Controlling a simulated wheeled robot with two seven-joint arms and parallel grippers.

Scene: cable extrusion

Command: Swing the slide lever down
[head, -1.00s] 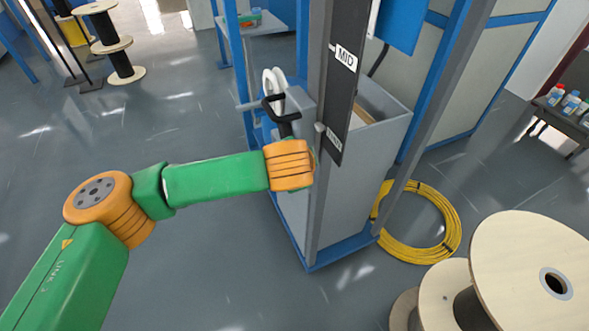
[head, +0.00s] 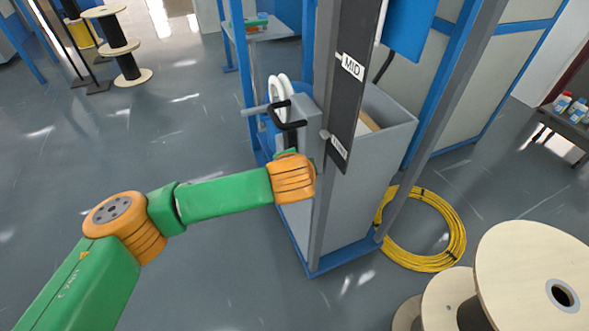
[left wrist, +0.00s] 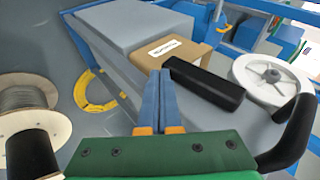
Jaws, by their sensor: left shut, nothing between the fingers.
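A black bent handle (head: 290,124), which looks like the slide lever, stands at the left side of the grey machine, in front of a white wheel. In the left wrist view its thick black grip (left wrist: 205,86) lies just beyond and right of my fingertips, and a curved black part (left wrist: 291,136) runs down at the right edge. My left gripper (left wrist: 172,75) is shut with its blue fingers together and empty. Its tips appear close to the grip's left end; I cannot tell whether they touch. In the head view my orange wrist hides the fingers. My right gripper is out of view.
A dark upright panel with a MID label (head: 352,67) and a grey post stand right of my wrist. The white wheel (left wrist: 272,78) is beyond the handle. A yellow cable coil (head: 449,260) and wooden spools (head: 520,260) are at right.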

